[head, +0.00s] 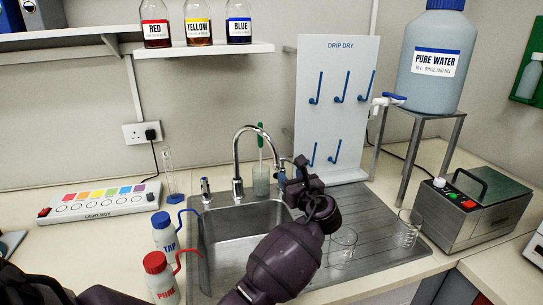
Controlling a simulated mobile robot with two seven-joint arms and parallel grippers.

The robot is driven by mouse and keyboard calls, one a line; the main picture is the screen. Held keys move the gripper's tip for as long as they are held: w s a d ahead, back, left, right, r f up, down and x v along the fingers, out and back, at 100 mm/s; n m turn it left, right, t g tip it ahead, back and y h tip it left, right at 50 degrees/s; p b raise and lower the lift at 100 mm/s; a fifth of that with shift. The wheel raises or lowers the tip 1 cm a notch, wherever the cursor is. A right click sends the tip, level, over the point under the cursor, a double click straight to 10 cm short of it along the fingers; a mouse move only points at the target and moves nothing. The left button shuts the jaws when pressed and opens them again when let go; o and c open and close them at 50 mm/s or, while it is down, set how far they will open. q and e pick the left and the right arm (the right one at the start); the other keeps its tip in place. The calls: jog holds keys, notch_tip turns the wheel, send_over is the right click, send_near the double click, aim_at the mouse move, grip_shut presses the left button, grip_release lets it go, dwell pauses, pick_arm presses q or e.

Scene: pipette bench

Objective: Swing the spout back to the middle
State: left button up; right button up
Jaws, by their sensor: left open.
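The chrome swan-neck spout (239,150) rises from the back edge of the steel sink (225,240). Its arch swings to the right of its base, so its outlet end hangs over the right part of the basin. My left gripper (290,172) is open at the spout's outlet end, close on its right side. I cannot tell whether a finger touches the spout. My dark arm hides the basin's right front part. My right gripper is not in view.
A small beaker (261,181) with a green-topped stick stands behind the spout. Two clear glasses (343,246) (407,230) stand on the drainboard at right. TAP (164,232) and PURE (159,276) wash bottles stand left of the sink. The DRIP DRY board (335,115) rises behind.

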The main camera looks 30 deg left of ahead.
aim_at(277, 162)
pick_arm(q)
jog(key=shift+x, duration=5.55)
grip_shut()
